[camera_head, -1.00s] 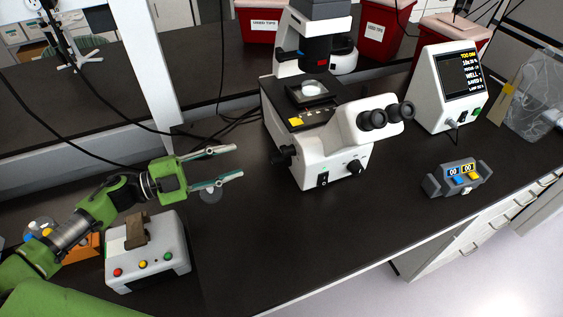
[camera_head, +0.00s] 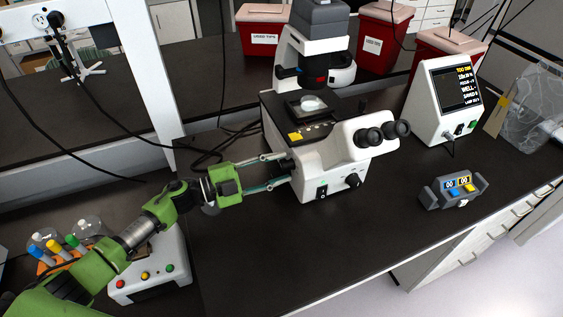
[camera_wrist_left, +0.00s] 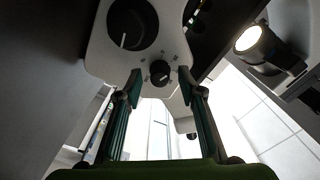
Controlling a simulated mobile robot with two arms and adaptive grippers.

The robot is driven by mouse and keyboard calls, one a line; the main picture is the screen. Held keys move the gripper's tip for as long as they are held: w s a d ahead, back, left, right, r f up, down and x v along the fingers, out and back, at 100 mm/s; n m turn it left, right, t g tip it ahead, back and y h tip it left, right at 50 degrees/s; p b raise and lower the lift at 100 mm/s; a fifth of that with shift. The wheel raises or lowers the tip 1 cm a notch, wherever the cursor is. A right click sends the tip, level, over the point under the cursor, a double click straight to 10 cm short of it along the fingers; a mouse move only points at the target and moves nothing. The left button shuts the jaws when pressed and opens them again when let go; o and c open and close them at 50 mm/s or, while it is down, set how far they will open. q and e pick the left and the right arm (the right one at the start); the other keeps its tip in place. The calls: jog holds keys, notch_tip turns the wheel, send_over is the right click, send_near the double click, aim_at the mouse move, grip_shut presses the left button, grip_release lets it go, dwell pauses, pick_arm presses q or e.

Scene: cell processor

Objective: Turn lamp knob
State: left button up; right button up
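The white microscope (camera_head: 318,160) stands on the dark bench. In the left wrist view, a small black knob with a white mark (camera_wrist_left: 159,71) sits on its white side panel, with tick marks around it. A larger black knob (camera_wrist_left: 132,24) is above and left of it. My left gripper (camera_head: 283,168) is open at the left side of the microscope. In the wrist view its two fingers (camera_wrist_left: 160,84) are spread, one on each side of the small knob, with a gap to it on both sides. The small knob is hidden in the head view. My right gripper is not in view.
A white box with coloured buttons (camera_head: 150,289) stands under my left arm, beside a rack of capped tubes (camera_head: 45,266). A monitor (camera_head: 437,113) and a grey counter (camera_head: 450,192) are to the right. Red bins (camera_head: 262,50) stand behind. Bench in front of the microscope is clear.

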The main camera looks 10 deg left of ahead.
pick_arm(q)
jog(key=shift+w+d, duration=0.35)
jog(key=shift+d, duration=0.2)
grip_shut()
jog(key=shift+f, duration=0.1)
